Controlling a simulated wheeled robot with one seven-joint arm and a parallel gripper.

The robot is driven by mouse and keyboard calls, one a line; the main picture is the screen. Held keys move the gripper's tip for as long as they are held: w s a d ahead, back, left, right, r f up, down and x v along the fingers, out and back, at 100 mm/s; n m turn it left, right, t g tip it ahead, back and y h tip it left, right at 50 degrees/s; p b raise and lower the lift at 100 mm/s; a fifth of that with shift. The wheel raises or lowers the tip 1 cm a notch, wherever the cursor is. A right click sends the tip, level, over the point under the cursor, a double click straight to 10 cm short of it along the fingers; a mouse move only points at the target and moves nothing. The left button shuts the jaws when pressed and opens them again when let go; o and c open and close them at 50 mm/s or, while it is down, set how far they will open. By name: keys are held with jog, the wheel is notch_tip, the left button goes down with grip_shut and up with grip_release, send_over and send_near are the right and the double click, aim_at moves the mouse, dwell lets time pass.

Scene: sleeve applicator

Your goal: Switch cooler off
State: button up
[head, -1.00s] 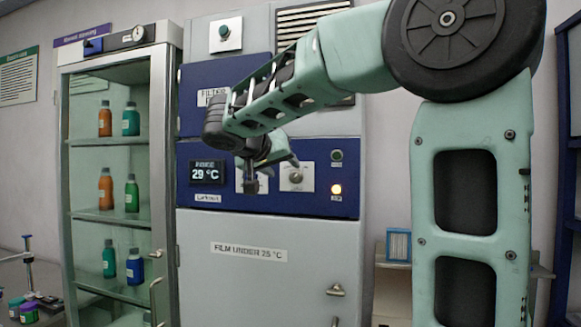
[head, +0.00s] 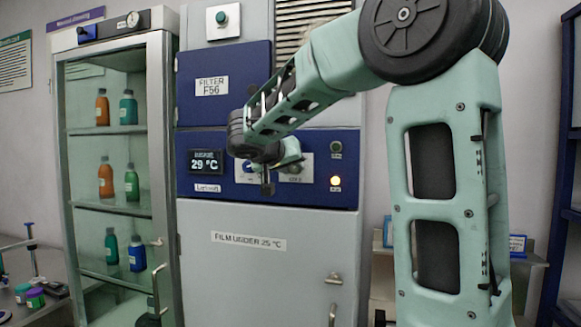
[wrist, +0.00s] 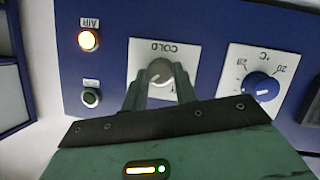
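The cooler's blue control panel (head: 220,186) has a display (head: 206,162) reading 29 °C. Its grey knob (wrist: 163,74), on a white plate marked COLD, shows upside down in the wrist view. My gripper (wrist: 163,80) has its two fingers apart, one to each side of this knob in the picture; whether they touch it I cannot tell. In the head view my gripper (head: 279,168) is in front of the panel and partly covers the knob plate. A blue temperature dial (wrist: 262,87) is beside the knob. An orange lamp (wrist: 88,40) marked AIR is lit; a dark green button (wrist: 91,97) is near it.
The grey cooler door (head: 255,280) below is labelled FILM UNDER 25 °C and is shut. A glass cabinet (head: 162,150) with several bottles stands at left. Another panel (head: 240,108) labelled FILTER is above. A small shelf is behind my arm at right.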

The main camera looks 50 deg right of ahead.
jog(key=shift+f+b, duration=0.15)
jog(key=shift+b, duration=0.5)
jog(key=shift+f+n+b, duration=0.1)
jog(key=shift+n+b, duration=0.2)
jog(key=shift+b, duration=0.1)
jog(key=b, duration=0.1)
jog(key=n+g+b, duration=0.1)
jog(key=b, duration=0.1)
jog(key=shift+w+a+f+n+h, duration=0.1)
jog(key=shift+w+f+n+h, duration=0.05)
jog(key=shift+n+h, duration=0.2)
jog(key=n+g+h+b, duration=0.1)
jog(key=n+b, duration=0.2)
jog(key=b, duration=0.2)
jog(key=shift+w+g+h, duration=0.1)
jog(key=shift+g+h, duration=0.15)
jog(key=shift+g, duration=0.15)
jog(key=n+h+b, duration=0.1)
jog(key=n+b, duration=0.1)
jog(key=n+h+b, duration=0.1)
jog(key=n+b, duration=0.1)
jog(key=shift+f+n+g, duration=0.15)
jog(key=shift+n+g, duration=0.2)
jog(key=shift+g, duration=0.05)
jog(key=n+h+b, duration=0.1)
jog(key=n+b, duration=0.1)
jog(key=n, duration=0.2)
jog(key=shift+n+h+b, duration=0.3)
jog(key=shift+h+b, duration=0.1)
jog(key=o, duration=1)
